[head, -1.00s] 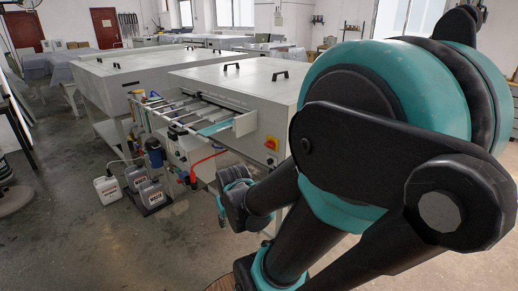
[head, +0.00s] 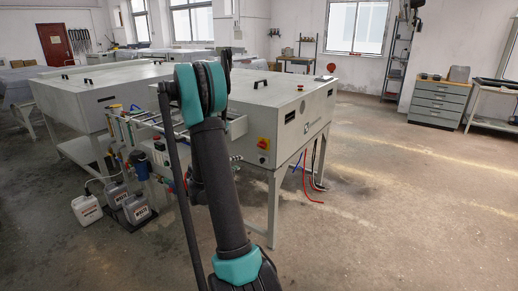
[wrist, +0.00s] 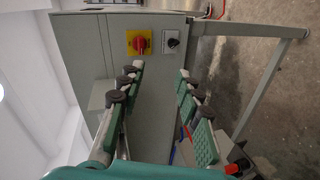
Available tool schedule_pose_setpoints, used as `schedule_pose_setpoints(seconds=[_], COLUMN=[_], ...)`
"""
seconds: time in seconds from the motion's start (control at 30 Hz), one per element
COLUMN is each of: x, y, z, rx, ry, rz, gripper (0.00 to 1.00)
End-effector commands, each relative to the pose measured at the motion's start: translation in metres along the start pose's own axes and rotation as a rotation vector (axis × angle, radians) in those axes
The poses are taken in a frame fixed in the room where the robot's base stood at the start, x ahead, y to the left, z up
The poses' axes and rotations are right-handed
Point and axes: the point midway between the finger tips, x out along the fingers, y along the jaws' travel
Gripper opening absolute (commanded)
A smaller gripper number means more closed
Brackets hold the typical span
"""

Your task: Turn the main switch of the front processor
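The main switch (head: 263,142) is a red knob on a yellow plate, on the end face of the front processor (head: 290,110). The switch also shows in the wrist view (wrist: 139,42), near the top. A small black knob (wrist: 173,43) sits just right of it there. My gripper (wrist: 160,70) is open and empty, with its two green-padded fingers apart and pointing towards the panel. The switch lies beyond the fingertips, near the left finger's line, and nothing touches it. In the head view my arm hides most of the gripper.
A second processor (head: 95,90) stands behind at the left. Several canisters (head: 115,202) stand on the floor at the left. Red and blue hoses (head: 311,180) hang under the front processor. A grey drawer cabinet (head: 439,101) is at the far right. The floor at the right is clear.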

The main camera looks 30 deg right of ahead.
Motion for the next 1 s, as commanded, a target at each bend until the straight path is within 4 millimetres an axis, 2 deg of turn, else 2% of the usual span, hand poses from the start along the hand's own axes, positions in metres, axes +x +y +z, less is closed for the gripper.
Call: schedule_pose_setpoints(seconds=[0.03,0.1,0.2,0.37,0.57,0.67,1.0], x=[0.015,0.029,0.044,0.058,0.069,0.082,0.146], y=[-0.002,-0.002,-0.003,-0.005,-0.004,0.000,0.018], z=[-0.006,-0.012,-0.018,-0.023,-0.025,-0.025,-0.027], rx=[-0.027,-0.066,-0.113,-0.161,-0.176,-0.175,-0.175], ry=[0.001,0.001,0.004,0.006,0.004,0.004,0.004], rz=[0.048,0.112,0.186,0.258,0.280,0.280,0.278], gripper=[0.34,0.34,0.34,0.34,0.34,0.34,0.34])
